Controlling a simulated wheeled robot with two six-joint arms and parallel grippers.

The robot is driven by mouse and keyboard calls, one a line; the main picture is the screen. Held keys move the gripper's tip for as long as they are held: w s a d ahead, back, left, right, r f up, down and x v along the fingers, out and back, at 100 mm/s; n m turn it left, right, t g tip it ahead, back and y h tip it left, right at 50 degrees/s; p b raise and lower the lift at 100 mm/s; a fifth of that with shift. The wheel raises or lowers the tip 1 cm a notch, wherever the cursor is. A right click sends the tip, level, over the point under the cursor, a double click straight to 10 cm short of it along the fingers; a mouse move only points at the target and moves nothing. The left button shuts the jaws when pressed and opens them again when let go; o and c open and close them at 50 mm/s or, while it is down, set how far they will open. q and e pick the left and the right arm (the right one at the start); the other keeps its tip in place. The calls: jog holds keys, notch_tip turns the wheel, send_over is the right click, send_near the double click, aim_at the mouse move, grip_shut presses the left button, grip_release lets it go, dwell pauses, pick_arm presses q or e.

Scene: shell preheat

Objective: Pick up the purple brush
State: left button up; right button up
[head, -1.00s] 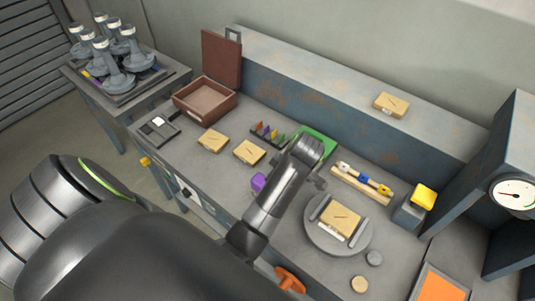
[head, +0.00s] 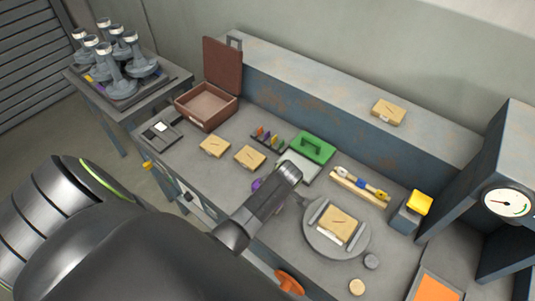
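A small purple object (head: 257,184), which may be the purple brush, lies on the bench. My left arm partly covers it, so its shape is unclear. A small dark rack behind it holds several coloured pieces (head: 267,138), one of them purplish. My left arm reaches in from the lower left over the bench, just right of the purple object. Its gripper is mostly hidden behind the arm's end, and only a small grey part (head: 301,199) shows beside it. I cannot tell whether it is open or holds anything. My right gripper is not in view.
A green block (head: 313,147) and a grey plate (head: 299,167) lie behind the arm. A round turntable (head: 312,236) carries a tan block. A wooden rack (head: 358,188) and a yellow-topped box (head: 418,204) stand right. An open brown box (head: 207,106) is left.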

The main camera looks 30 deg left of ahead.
pick_arm(q)
jog(key=shift+f, duration=0.25)
dwell(0.4)
jog(key=c, duration=1.2)
